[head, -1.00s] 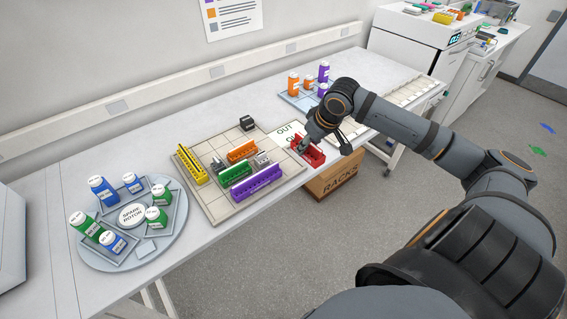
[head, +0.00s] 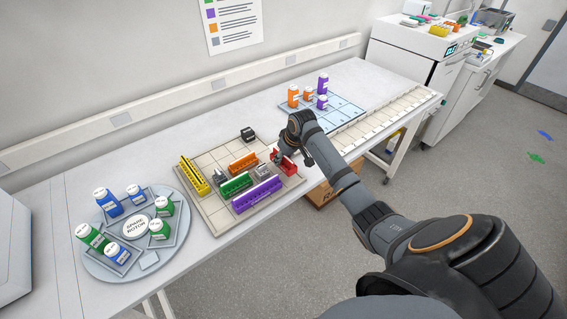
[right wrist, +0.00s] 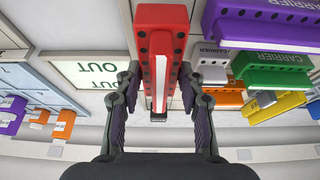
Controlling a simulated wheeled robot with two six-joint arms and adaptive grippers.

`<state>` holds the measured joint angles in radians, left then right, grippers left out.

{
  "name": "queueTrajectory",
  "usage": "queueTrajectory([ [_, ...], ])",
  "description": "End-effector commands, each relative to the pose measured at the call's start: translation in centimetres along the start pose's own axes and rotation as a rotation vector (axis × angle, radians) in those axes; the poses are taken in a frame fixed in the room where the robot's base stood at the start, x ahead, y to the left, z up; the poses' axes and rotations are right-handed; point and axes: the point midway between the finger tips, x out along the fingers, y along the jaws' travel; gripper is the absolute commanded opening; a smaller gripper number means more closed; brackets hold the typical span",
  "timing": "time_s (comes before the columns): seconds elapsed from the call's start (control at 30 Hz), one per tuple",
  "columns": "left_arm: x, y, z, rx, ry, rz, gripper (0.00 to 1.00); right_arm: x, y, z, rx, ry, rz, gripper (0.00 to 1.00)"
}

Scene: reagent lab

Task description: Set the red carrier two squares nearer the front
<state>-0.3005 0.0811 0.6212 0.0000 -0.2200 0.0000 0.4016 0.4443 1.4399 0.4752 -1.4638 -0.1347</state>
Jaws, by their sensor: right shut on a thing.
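The red carrier (head: 288,165) is at the right side of the gridded board (head: 215,211), partly hidden by my right gripper (head: 281,157). In the right wrist view the red carrier (right wrist: 161,28) runs between the two fingers, and my right gripper is shut on it. I cannot tell whether the carrier touches the board. A purple carrier (head: 257,195), a green carrier (head: 236,184), an orange carrier (head: 243,162), a yellow carrier (head: 194,175) and a grey carrier (head: 262,172) stand on the board. My left gripper is not in view.
A black block (head: 248,133) sits at the board's back edge. A round spare rotor (head: 134,228) with bottles stands left. A blue mat (head: 343,112) holds orange and purple bottles behind my right arm. The OUT sign (right wrist: 98,70) shows beside the carrier in the wrist view.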

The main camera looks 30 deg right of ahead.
Motion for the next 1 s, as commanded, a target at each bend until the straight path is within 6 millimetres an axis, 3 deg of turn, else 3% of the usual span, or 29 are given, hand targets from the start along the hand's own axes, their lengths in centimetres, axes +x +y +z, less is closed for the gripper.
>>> queueTrajectory([
  [0.1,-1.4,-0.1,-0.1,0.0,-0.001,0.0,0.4,1.6,-0.2,0.7,0.003,-0.004,-0.004,0.04],
  [0.2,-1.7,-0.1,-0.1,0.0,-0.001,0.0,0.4,2.6,-0.1,1.0,0.001,-0.002,-0.001,0.04],
  [0.57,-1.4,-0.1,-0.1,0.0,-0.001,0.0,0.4,3.2,-0.1,1.3,0.001,0.0,-0.001,0.04],
  [0.6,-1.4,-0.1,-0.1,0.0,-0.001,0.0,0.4,3.1,-0.1,1.3,0.001,0.0,-0.001,0.44],
  [0.7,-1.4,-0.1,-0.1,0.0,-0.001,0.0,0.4,3.1,-0.1,1.3,0.001,0.0,-0.001,0.58],
  [0.73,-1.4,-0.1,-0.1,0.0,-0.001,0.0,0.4,3.1,-0.1,1.3,0.001,0.0,-0.001,0.62],
  [1.0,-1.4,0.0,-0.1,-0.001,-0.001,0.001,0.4,3.1,-0.1,1.2,0.001,0.0,-0.001,0.62],
])
